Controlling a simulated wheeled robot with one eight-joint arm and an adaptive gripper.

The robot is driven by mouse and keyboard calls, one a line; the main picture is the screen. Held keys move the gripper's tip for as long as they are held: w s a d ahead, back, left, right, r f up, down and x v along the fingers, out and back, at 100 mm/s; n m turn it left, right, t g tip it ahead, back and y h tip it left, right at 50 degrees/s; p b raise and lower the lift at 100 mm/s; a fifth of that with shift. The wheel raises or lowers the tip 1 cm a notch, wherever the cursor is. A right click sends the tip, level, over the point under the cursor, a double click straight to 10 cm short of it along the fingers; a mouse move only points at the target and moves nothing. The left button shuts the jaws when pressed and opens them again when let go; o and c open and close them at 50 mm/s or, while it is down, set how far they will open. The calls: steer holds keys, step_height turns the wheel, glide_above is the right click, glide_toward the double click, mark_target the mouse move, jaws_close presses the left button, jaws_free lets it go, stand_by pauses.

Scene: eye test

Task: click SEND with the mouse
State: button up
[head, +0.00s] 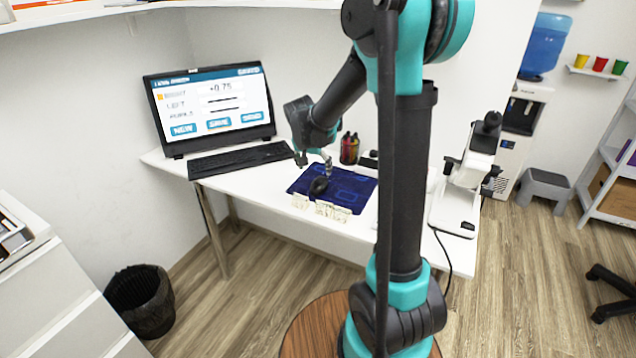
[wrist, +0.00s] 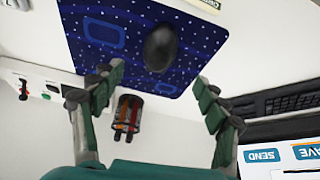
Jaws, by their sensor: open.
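The dark mouse (head: 318,186) lies on the blue mat (head: 352,187) on the white desk. In the wrist view the mouse (wrist: 160,47) shows on the speckled mat (wrist: 200,42), beyond my fingertips. My gripper (head: 314,161) hangs over the mat's back left part, close to the mouse. In the wrist view my gripper (wrist: 161,82) has its fingers wide apart with nothing between them. The monitor (head: 208,105) shows NEW, SAVE and SEND buttons; SEND (head: 251,117) is at the lower right. SEND (wrist: 263,155) also shows in the wrist view. I cannot make out a cursor.
The keyboard (head: 240,160) lies left of the mat. A dark pen holder (head: 349,149) stands behind the mat, and whitish pieces (head: 326,210) sit along its front edge. A white device (head: 467,180) stands at the desk's right end. My arm hides part of the desk.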

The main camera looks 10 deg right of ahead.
mark_target(318, 182)
steer(key=x, duration=1)
